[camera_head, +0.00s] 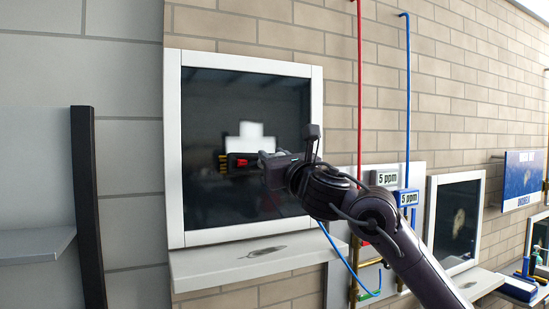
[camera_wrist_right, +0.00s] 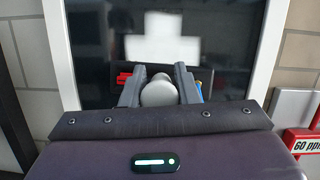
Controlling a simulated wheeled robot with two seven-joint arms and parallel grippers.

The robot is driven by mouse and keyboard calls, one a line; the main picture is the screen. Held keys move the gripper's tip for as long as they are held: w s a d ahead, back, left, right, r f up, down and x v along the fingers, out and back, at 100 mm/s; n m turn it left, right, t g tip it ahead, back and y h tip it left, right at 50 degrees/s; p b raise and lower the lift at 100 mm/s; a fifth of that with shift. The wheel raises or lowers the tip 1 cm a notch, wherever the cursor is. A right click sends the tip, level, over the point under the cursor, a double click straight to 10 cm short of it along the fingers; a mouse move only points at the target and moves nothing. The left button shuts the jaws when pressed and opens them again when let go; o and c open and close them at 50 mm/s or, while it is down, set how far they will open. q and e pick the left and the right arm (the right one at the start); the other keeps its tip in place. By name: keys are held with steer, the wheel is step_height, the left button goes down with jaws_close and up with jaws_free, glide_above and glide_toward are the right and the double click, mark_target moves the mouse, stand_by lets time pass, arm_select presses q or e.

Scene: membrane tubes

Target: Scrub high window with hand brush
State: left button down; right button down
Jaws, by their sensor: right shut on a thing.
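The high window (camera_head: 200,200) is a dark pane in a white frame, left of centre in the head view; it also fills the back of the right wrist view (camera_wrist_right: 88,40). A pale blocky patch (camera_head: 250,134) shows on the pane. My right gripper (camera_head: 264,166) is in front of the pane and shut on the hand brush. In the right wrist view the brush's rounded grey handle (camera_wrist_right: 158,92) sits between the fingers. The brush's dark head, with yellow and red parts (camera_head: 236,162), faces the pane. Whether it touches the glass I cannot tell. My left gripper is out of view.
A pale sill (camera_head: 215,268) with a grey smudge juts out below the window. Right of it run a red pipe (camera_head: 359,90) and a blue pipe (camera_head: 408,90), near "5 ppm" signs (camera_head: 386,178). A second window (camera_head: 455,225) is further right. A dark post (camera_head: 86,200) stands at left.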

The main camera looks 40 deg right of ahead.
steer(key=shift+r+p, duration=1.3)
steer(key=shift+r, duration=0.3)
steer(key=shift+r+p, duration=1.4)
steer(key=shift+r, duration=0.05)
steer(key=shift+r+p, duration=1.45)
steer(key=shift+f, duration=0.15)
steer(key=shift+f+b, duration=1.4)
steer(key=shift+b, duration=0.1)
